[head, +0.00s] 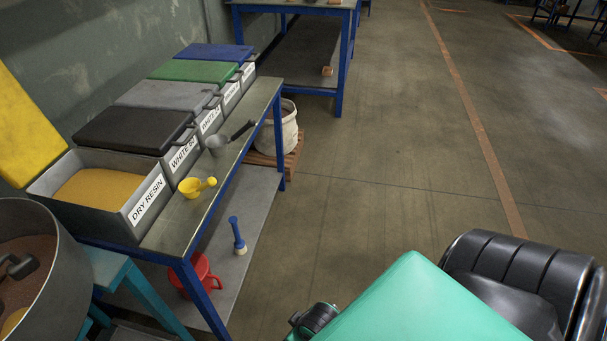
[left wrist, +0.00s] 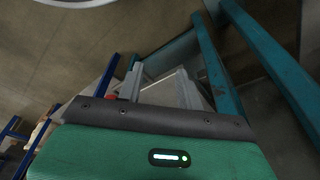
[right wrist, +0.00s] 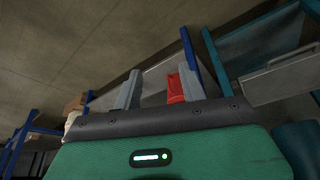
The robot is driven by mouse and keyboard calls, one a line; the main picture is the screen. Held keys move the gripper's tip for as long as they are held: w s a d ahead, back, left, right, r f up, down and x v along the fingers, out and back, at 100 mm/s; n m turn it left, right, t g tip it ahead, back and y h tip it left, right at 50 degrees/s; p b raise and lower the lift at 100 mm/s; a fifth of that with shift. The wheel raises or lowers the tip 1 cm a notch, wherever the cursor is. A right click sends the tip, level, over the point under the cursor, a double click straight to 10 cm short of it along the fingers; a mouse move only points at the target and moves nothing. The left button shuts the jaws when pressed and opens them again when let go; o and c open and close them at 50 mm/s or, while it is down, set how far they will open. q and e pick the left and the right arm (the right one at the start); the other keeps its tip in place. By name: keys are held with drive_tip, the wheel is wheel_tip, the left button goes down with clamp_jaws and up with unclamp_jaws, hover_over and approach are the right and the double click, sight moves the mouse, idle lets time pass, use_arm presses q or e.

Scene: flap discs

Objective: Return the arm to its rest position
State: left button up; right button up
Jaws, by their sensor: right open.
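My left gripper (left wrist: 161,72) shows in the left wrist view with its two grey fingers apart and nothing between them. It points down past the teal legs of a stand. My right gripper (right wrist: 157,78) shows in the right wrist view, also open and empty. A red jug (right wrist: 175,88) appears beyond its fingers, at a distance from them. Neither gripper shows in the head view. A green and black part of my own body fills the lower right there.
A blue-framed bench (head: 262,105) holds several lidded bins and an open dry resin bin (head: 130,215). A yellow scoop (head: 193,187) lies at its edge. The red jug also shows on its lower shelf (head: 250,195). A large pot (head: 62,270) stands front left. The middle floor is clear.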

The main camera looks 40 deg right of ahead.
drive_tip(key=shift+g, duration=0.9)
drive_tip(key=s, duration=0.1)
drive_tip(key=s+a+f, duration=0.1)
drive_tip(key=s, duration=0.1)
drive_tip(key=s+f, duration=0.1)
drive_tip(key=shift+s+a, duration=0.15)
drive_tip(key=shift+a, duration=0.05)
